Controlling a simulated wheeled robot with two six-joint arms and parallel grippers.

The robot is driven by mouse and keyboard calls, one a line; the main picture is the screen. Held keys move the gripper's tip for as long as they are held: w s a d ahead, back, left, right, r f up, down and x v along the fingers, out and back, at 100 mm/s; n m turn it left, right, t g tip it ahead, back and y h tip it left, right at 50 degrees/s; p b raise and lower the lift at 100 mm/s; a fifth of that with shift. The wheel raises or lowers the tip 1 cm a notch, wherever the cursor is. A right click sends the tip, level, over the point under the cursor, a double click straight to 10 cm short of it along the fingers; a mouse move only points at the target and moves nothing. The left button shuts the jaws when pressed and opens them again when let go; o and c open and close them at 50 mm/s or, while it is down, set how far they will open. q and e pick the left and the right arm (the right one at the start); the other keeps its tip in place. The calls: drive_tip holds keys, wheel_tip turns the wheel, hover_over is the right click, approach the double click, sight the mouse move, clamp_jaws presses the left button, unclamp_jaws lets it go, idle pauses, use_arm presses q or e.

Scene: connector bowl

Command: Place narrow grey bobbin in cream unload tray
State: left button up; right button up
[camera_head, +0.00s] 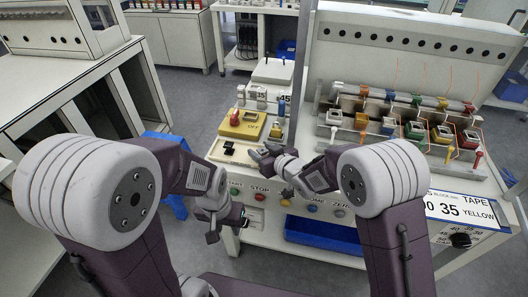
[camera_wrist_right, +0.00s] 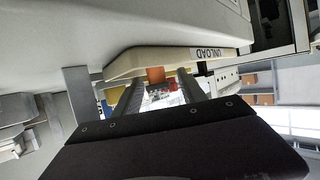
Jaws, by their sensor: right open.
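The cream unload tray (camera_head: 226,158) is at the left front of the bench in the head view, partly hidden by my right arm. In the right wrist view its cream wall (camera_wrist_right: 150,62) carries the UNLOAD label and lies just beyond my fingertips. My right gripper (camera_head: 262,155) is beside the tray's right side. I cannot make out the narrow grey bobbin for certain.
A yellow block (camera_head: 243,124) stands behind the tray, with small pale cylinders (camera_head: 257,98) farther back. A rack of coloured connectors (camera_head: 410,125) fills the right side. A blue bin (camera_head: 322,236) is under the button row. Dark pieces (camera_head: 228,148) lie at the tray.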

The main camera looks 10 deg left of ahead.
drive_tip(key=p+v, duration=0.1)
drive_tip(key=v, duration=1.1)
drive_tip(key=shift+r, duration=0.2)
